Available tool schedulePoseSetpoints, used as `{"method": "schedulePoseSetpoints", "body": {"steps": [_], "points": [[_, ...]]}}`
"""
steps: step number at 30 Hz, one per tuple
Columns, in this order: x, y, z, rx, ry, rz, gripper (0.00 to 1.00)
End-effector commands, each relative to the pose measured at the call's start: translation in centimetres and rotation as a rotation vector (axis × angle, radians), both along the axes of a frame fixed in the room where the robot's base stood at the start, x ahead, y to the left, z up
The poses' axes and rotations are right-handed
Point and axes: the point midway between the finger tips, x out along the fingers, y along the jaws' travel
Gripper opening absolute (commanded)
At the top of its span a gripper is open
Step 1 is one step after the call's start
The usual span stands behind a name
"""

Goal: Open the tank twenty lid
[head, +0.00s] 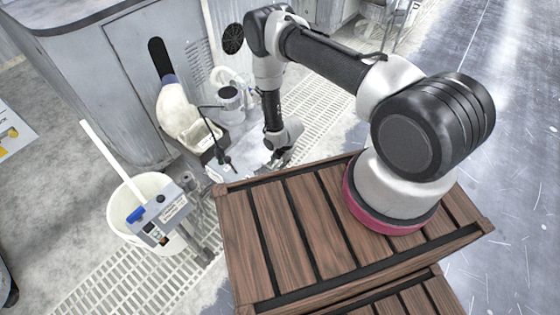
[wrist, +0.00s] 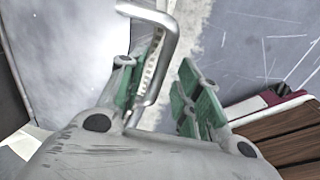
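My gripper (wrist: 158,92) has green-padded fingers that stand apart, with a clear gap between them. A bent silver metal handle (wrist: 165,45) rises in the wrist view, and its lower part lies between the two fingers, nearer the left one. I cannot tell whether it touches a pad. A pale, flat surface (wrist: 70,45), perhaps the lid, lies left of the handle. In the head view my gripper (head: 279,158) is low over a pale grey plate (head: 238,168) beyond the wooden slats. No tank number is readable, and the handle is hidden there.
Brown wooden slatted tops (head: 285,235) fill the front. A white bucket (head: 128,195) with a grey control box (head: 158,212) stands at left. A grey cabinet (head: 135,85) stands behind, with a white container (head: 205,140) and pot (head: 231,97) near it. Open floor lies at right.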

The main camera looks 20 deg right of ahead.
Motion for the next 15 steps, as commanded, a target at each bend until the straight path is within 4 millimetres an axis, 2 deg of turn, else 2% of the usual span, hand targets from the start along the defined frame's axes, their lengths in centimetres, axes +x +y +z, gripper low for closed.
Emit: {"method": "schedulePoseSetpoints", "body": {"steps": [3, 4, 9, 15], "points": [[-0.02, 0.0, 0.02, 0.0, 0.0, 0.0, 0.34], [-0.01, -0.01, 0.02, 0.0, 0.0, 0.0, 0.3], [-0.01, -0.01, 0.03, 0.0, 0.0, 0.0, 0.0], [-0.01, -0.01, 0.04, 0.0, 0.0, 0.0, 0.0]]}}
